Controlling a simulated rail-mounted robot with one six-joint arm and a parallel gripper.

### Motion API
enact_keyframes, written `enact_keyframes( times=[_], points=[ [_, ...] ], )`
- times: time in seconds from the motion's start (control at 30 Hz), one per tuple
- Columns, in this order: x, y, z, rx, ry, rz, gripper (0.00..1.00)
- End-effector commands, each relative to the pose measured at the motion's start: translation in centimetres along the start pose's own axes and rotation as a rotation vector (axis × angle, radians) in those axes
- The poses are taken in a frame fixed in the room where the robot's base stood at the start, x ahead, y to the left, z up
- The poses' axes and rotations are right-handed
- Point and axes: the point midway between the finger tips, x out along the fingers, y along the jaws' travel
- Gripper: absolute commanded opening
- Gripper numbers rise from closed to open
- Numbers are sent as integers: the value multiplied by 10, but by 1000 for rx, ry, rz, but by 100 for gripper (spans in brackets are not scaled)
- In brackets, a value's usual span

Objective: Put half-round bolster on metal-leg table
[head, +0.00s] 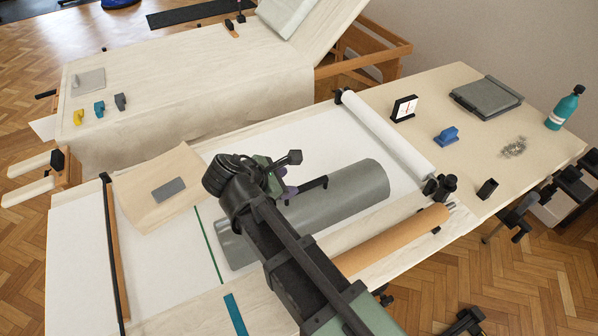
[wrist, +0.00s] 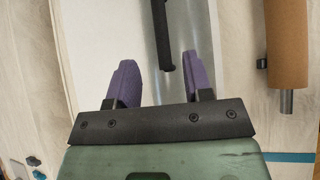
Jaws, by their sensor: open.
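The half-round bolster looks like the long grey-green rounded form (head: 350,192) lying on white paper on the front table in the head view. My gripper (head: 287,190) is over its left part, jaws apart, with a black bar (head: 312,186) beside the fingers. In the wrist view my purple-tipped gripper (wrist: 158,80) is open, and the black bar (wrist: 162,35) reaches down between the tips; I cannot tell whether they touch. The front table (head: 455,100) is pale-topped; its legs are mostly hidden, so I cannot confirm it is the metal-leg table.
An orange-brown roll (head: 395,240) lies in front of the bolster, and a white paper roll (head: 385,130) behind it. A teal bottle (head: 562,108), grey case (head: 486,95) and blue block (head: 446,136) stand at right. A draped table (head: 190,75) with small blocks is behind.

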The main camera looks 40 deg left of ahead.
Motion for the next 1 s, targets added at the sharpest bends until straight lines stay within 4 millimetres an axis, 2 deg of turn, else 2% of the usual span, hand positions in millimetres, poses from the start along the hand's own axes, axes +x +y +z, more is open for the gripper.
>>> enact_keyframes(
  times=[0.03, 0.1, 0.4, 0.47, 0.57, 0.67, 0.7, 0.77, 0.8, 0.87, 0.9, 1.0],
  points=[
    [-16, 2, 5, -1, 0, 1, 46],
    [-24, 1, 3, -1, 0, 1, 46],
    [-28, 0, 0, 1, 0, -1, 46],
    [-23, -3, 4, 21, 4, -12, 46],
    [10, -19, 32, 158, 30, -85, 46],
    [70, -61, 87, 465, 74, -240, 46],
    [97, -86, 112, 628, 89, -319, 46],
    [132, -130, 148, 892, 104, -441, 46],
    [151, -161, 169, 1072, 107, -522, 46],
    [174, -209, 196, 1343, 101, -641, 46],
    [185, -241, 212, 1524, 90, -718, 46],
    [200, -312, 240, 1934, 52, -888, 46]
  ],
)
